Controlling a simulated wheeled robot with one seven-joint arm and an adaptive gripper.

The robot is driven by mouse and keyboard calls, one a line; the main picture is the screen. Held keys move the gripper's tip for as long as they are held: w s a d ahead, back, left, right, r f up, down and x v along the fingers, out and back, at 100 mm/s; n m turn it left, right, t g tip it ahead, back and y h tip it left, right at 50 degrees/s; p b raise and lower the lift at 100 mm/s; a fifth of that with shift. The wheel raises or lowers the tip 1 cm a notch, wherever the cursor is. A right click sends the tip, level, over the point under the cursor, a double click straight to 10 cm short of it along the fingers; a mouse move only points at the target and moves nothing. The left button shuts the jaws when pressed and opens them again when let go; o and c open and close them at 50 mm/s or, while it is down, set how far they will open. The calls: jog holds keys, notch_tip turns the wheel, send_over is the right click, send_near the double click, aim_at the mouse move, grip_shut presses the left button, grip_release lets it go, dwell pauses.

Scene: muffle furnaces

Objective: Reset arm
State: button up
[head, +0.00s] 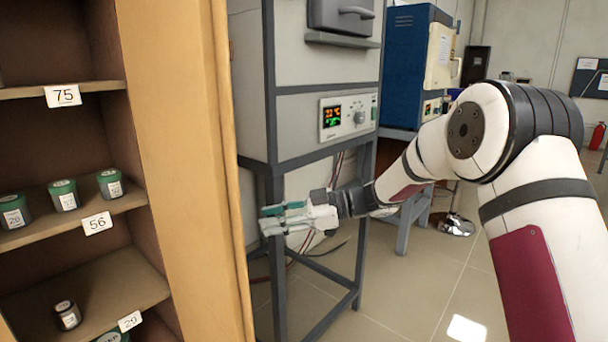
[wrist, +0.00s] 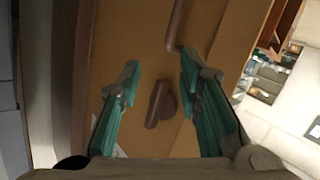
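My gripper (head: 272,219) is in the head view, in front of the furnace stand and just right of the wooden cabinet's edge. My white arm reaches to it from the right side. In the wrist view my gripper (wrist: 158,85) has its two green-lined fingers spread wide apart. Nothing is between the fingers. Beyond them is a brown wooden panel (wrist: 225,20) with a dark knob (wrist: 160,104).
The cabinet (head: 185,130) at left has shelves with several green-lidded jars (head: 64,195) and a small dark jar (head: 67,315). The grey furnace (head: 310,65) stands on a metal frame (head: 357,200). Open tiled floor (head: 410,290) lies at lower right.

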jog(key=w+d+r+m+t+h, duration=0.6)
jog(key=w+d+r+t, duration=0.15)
jog(key=r+t, duration=0.35)
jog(key=s+d+r+m+t+h, duration=0.1)
jog(key=s+d+r+m+h, duration=0.1)
jog(key=s+d+m+h, duration=0.45)
jog(key=s+d+r+m+t+h, duration=0.1)
jog(key=s+d+m+h, duration=0.15)
jog(key=d, duration=0.65)
jog(key=s+d+f+m+g+h, duration=0.25)
jog(key=s+d, duration=0.35)
jog(key=s, duration=0.4)
jog(key=s+a+f+m+g+y, duration=0.1)
jog(key=s+f+g, duration=0.2)
jog(key=s, duration=0.8)
jog(key=s+a+f+m+g, duration=0.1)
jog(key=s+f+g, duration=0.25)
jog(key=s, duration=0.75)
jog(key=s+a+f+m+g+y, duration=0.1)
jog(key=s+f+m+g, duration=0.2)
jog(key=s, duration=0.8)
notch_tip(320, 180, up, 22)
jog(key=n+t+p, duration=0.1)
jog(key=t+p, duration=0.2)
jog(key=p, duration=1.8)
jog(key=shift+s+r, duration=0.2)
jog(key=shift+s, duration=0.25)
